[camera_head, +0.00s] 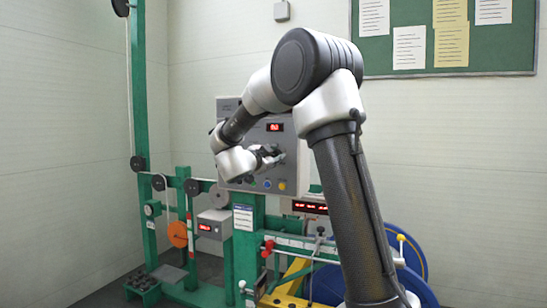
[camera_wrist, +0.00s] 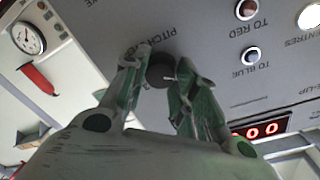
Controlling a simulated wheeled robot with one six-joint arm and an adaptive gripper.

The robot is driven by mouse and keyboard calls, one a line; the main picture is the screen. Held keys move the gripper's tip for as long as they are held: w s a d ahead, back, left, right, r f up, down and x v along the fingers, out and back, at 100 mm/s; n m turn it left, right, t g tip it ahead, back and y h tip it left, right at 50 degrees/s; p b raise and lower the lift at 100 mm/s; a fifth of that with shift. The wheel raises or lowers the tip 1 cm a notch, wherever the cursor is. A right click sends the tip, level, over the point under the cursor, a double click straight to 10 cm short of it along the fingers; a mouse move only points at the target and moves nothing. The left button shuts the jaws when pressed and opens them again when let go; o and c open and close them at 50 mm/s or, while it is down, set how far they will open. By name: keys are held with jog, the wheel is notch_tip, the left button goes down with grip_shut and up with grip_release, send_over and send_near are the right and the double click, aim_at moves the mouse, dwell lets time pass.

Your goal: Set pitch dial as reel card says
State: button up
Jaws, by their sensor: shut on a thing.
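The pitch dial (camera_wrist: 159,68) is a dark round knob on the grey control panel, beside the upside-down word PITCH in the wrist view. My gripper (camera_wrist: 160,82) is shut on it, one finger on each side. A small light mark shows at the knob's edge; the scale cannot be read. In the head view my gripper (camera_head: 273,157) is at the front of the control panel (camera_head: 232,107), and the dial is hidden there. A white card with a blue heading (camera_head: 243,217) hangs below the panel. Its print is too small to read, and I cannot tell whether it is the reel card.
A red-digit display (camera_head: 275,127) and coloured buttons (camera_head: 267,183) are close to my gripper on the panel. Green machine frame, an orange spool (camera_head: 177,234) and a small display box (camera_head: 214,224) stand left and below. Blue reels (camera_head: 407,250) stand at the right behind my arm.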

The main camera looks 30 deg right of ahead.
jog(key=shift+m, duration=0.3)
jog(key=m, duration=0.5)
jog(key=shift+m, duration=0.3)
jog(key=m, duration=0.5)
jog(key=shift+y, duration=0.4)
jog(key=shift+c, duration=0.2)
jog(key=m, duration=1.1)
jog(key=shift+s+d+f+t, duration=0.1)
jog(key=shift+f+t, duration=0.1)
jog(key=shift+t, duration=0.1)
jog(key=shift+m+y, duration=0.3)
jog(key=shift+m, duration=0.2)
jog(key=o, duration=1)
jog(key=shift+o, duration=0.2)
